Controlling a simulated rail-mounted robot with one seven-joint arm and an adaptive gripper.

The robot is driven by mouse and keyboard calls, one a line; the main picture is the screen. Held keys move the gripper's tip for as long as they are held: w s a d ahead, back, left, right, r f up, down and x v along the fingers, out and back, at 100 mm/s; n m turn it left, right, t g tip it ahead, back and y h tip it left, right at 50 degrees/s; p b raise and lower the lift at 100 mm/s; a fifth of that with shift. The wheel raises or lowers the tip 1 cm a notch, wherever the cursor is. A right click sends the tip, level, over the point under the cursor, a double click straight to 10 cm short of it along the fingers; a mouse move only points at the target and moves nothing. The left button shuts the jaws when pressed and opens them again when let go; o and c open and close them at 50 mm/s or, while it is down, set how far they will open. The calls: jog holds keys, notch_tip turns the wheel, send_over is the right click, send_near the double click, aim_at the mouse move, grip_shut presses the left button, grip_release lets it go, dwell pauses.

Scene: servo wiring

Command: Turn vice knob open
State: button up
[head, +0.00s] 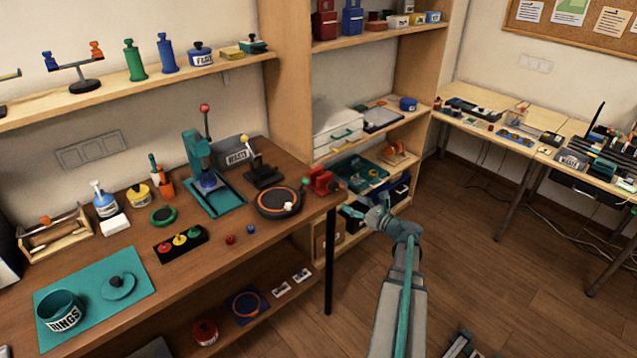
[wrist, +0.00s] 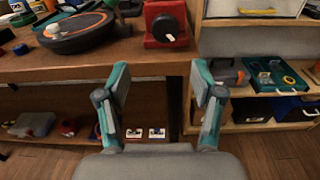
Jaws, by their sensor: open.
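A small red vice (head: 322,181) stands at the right front corner of the brown workbench (head: 130,285). In the wrist view the vice (wrist: 153,34) is at the top, with a round black knob (wrist: 167,28) carrying a white mark on its front face. My gripper (head: 362,211) is just right of the bench corner in the head view, apart from the vice. In the wrist view my gripper (wrist: 161,78) is open and empty, its two teal-tipped fingers spread below the knob, in front of the bench edge.
A round dark turntable with an orange ring (head: 279,203) sits left of the vice. A shelf unit with a teal tray (head: 360,172) stands behind on the right. Below the benchtop is a lower shelf (head: 262,312) with small items.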

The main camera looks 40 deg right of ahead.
aim_at(336, 188)
jog(key=w+m+p, duration=0.1)
jog(key=w, duration=0.2)
jog(key=w+m+p, duration=0.1)
jog(key=w, duration=0.3)
jog(key=w+r+m+p, duration=0.1)
jog(key=w, duration=0.3)
jog(key=shift+w+a+t+p, duration=0.15)
jog(key=shift+a+t+p, duration=0.05)
jog(key=shift+t+p, duration=0.2)
jog(key=c, duration=1.2)
jog(key=shift+o, duration=0.2)
jog(key=shift+b, duration=0.3)
jog(key=shift+f+b, duration=0.15)
jog(key=shift+b, duration=0.5)
